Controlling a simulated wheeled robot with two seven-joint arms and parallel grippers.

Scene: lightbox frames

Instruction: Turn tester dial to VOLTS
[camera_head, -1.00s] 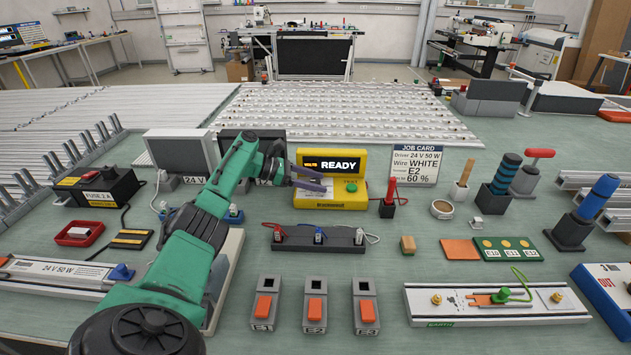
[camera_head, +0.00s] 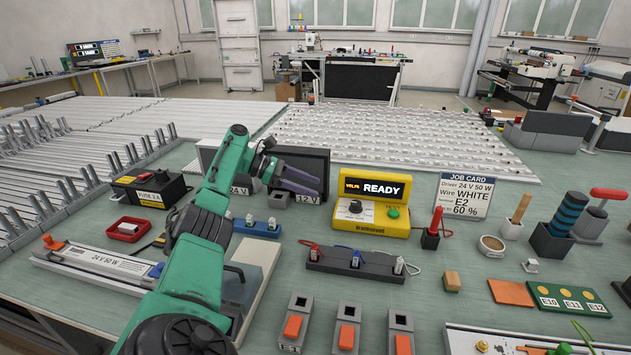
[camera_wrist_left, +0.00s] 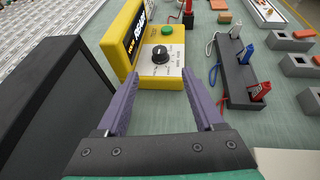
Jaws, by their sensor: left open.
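The yellow tester (camera_head: 371,203) stands in the middle of the table, its display reading READY beside a small yellow label like VOLTS. Its black dial (camera_head: 355,206) is on the front panel, left of a green button (camera_head: 393,212). In the left wrist view the dial (camera_wrist_left: 160,54) is ahead of the fingers, with a white mark on it; the printed positions are too small to read. My left gripper (camera_head: 302,182) is open and empty, left of the tester and apart from it. In the left wrist view its purple fingers (camera_wrist_left: 160,105) are spread wide. My right gripper is not in view.
A dark 12 V box (camera_head: 300,165) stands close behind and left of my left gripper. A lead holder (camera_head: 355,262) with red, blue and white clips lies in front of the tester. A red probe (camera_head: 433,230) stands right of it. Bare table separates tester and lead holder.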

